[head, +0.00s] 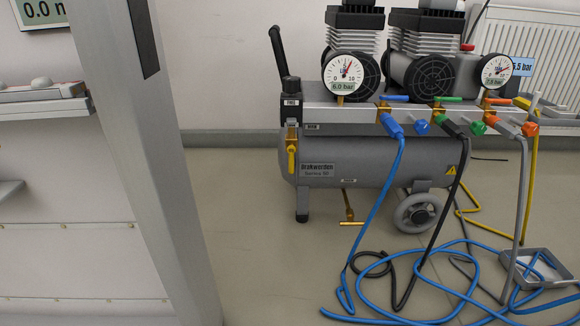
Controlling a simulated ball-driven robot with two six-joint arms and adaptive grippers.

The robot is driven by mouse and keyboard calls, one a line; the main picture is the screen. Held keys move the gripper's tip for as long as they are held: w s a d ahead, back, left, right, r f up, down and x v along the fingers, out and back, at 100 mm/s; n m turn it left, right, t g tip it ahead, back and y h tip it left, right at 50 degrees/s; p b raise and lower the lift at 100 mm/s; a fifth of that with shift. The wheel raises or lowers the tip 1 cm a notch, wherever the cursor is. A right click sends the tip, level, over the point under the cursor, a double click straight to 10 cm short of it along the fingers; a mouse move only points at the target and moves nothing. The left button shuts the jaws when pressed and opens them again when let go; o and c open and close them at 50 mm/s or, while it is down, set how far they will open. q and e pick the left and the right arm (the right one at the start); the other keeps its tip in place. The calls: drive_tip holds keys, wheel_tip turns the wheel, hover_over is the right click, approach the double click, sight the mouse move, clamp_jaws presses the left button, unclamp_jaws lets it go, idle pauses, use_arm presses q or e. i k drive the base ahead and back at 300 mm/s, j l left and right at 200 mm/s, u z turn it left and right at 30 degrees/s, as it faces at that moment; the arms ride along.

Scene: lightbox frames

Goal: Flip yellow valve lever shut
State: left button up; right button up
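A grey air compressor has a silver manifold bar (340,116) along its top front with a row of coloured valve levers. A blue lever (394,98), a green lever (447,99) and an orange lever (497,101) lie roughly along the bar. A yellow lever (522,102) shows at the bar's right end, tilted and partly hidden by grey fittings. Another yellow handle (292,157) hangs downward on a brass fitting at the compressor's left end. Neither of my grippers is in view, so nothing touches the levers here.
A large gauge (344,76) reads 6.0 bar; a smaller gauge (496,71) stands at right. Blue hose (377,217) and other hoses coil on the floor near a grey tray (508,284). A grey post (145,150) stands at left. Floor left of the compressor is clear.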

sight(291, 150)
drive_tip(key=i+l+z, duration=0.25)
drive_tip(key=i, duration=0.2)
drive_tip(key=i+l+z, duration=0.2)
drive_tip(key=i, duration=0.25)
drive_tip(key=l, duration=0.1)
